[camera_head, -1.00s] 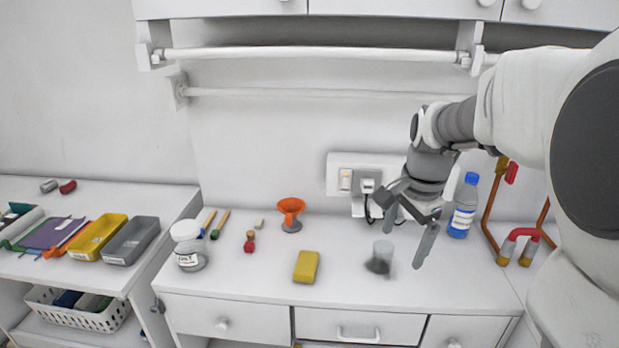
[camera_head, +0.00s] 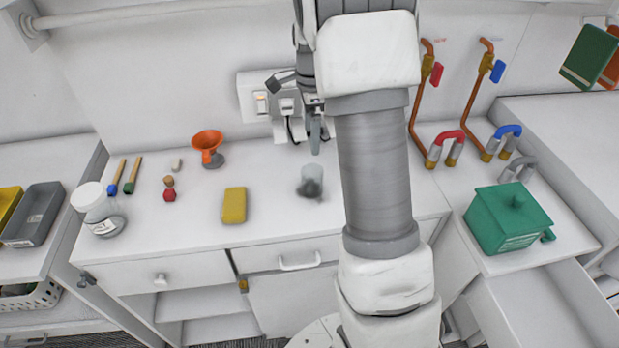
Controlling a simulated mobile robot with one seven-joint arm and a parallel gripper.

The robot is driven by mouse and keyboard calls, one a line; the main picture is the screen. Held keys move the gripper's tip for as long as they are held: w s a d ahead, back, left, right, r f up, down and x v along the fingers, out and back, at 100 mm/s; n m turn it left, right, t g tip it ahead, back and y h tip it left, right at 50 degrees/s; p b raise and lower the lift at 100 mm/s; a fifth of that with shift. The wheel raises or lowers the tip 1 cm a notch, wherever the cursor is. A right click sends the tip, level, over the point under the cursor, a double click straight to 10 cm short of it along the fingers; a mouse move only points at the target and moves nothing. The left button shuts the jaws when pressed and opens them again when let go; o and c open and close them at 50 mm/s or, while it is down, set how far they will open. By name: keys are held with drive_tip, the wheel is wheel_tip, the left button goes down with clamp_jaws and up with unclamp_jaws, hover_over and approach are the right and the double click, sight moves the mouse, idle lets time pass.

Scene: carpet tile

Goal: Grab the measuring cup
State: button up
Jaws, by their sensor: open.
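The measuring cup (camera_head: 311,182) appears to be the small translucent vessel with a dark patch in its lower part, standing on the white counter. It is just left of my arm and right of the yellow sponge. My gripper (camera_head: 306,134) is open and empty. In the picture it shows above the cup, in front of the wall socket, with a visible gap to the cup. My arm link hides part of the gripper.
A yellow sponge (camera_head: 234,205), an orange funnel (camera_head: 207,145) and a lidded jar (camera_head: 98,210) stand left on the counter (camera_head: 270,235). Copper taps (camera_head: 470,95) and a green box (camera_head: 507,217) are at right. The counter before the cup is clear.

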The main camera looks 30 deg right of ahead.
sight(312, 180)
wheel_tip(312, 180, down, 11)
drive_tip(key=shift+r+p, duration=0.2)
drive_tip(key=shift+p, duration=0.3)
drive_tip(key=shift+s+f+p, duration=0.15)
drive_tip(key=shift+f+p, duration=0.5)
drive_tip(key=shift+f, duration=2.1)
drive_tip(key=c, duration=1.3)
drive_tip(key=shift+r, duration=0.1)
